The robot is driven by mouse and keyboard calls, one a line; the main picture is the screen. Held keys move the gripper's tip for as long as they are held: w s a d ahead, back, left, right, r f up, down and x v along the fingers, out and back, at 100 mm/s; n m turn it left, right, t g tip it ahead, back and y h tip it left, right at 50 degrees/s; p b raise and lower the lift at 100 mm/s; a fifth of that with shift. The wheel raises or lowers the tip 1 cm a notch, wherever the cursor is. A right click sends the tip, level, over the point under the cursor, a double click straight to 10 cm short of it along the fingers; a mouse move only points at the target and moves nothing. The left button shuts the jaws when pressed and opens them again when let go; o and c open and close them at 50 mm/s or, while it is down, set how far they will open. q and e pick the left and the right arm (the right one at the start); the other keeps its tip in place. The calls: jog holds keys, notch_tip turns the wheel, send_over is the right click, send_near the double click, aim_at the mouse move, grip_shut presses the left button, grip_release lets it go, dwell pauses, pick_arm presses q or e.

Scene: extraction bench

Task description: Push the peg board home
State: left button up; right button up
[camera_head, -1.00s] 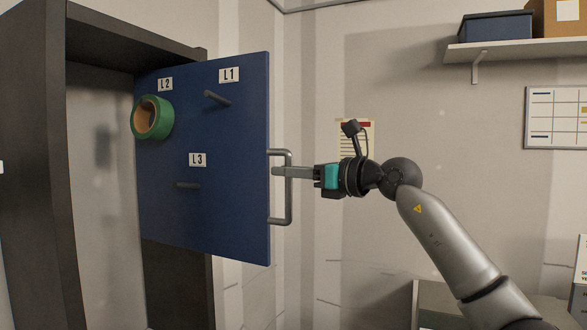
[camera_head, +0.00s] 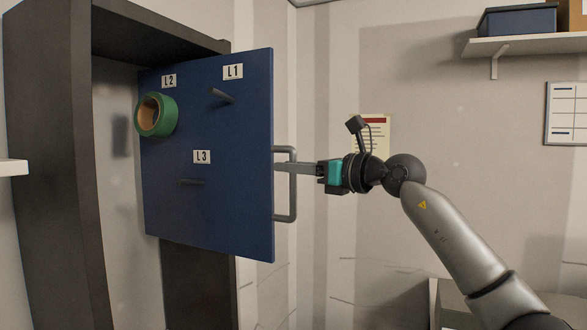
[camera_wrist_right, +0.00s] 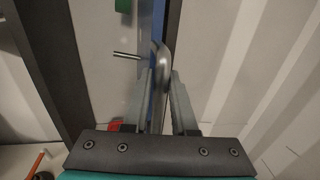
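The blue peg board (camera_head: 225,195) is partly out of the dark cabinet (camera_head: 62,150), its right part past the cabinet's right post. It carries pegs labelled L1, L2 and L3. A green roll of tape (camera_head: 168,117) hangs at L2; the L1 peg (camera_head: 222,96) and L3 peg (camera_head: 190,183) are bare. A grey handle (camera_head: 292,205) is on its right edge. My right gripper (camera_head: 284,167) is at this handle. In the right wrist view the handle (camera_wrist_right: 161,62) lies between its two fingers (camera_wrist_right: 160,88), which look closed on it. My left gripper is not in view.
A wall shelf (camera_head: 520,45) with a blue box (camera_head: 517,20) is at the upper right. A notice (camera_head: 376,135) hangs behind my right wrist. A white ledge (camera_head: 12,167) juts in at the left edge. The space right of the board is clear around my arm.

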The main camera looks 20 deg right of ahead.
jog(key=o, duration=0.3)
jog(key=shift+w+a, duration=0.1)
jog(key=shift+w, duration=0.05)
jog(key=shift+o, duration=0.2)
jog(key=shift+s+f, duration=0.1)
jog(key=shift+s, duration=0.1)
jog(key=b+v, duration=0.7)
jog(key=v, duration=0.8)
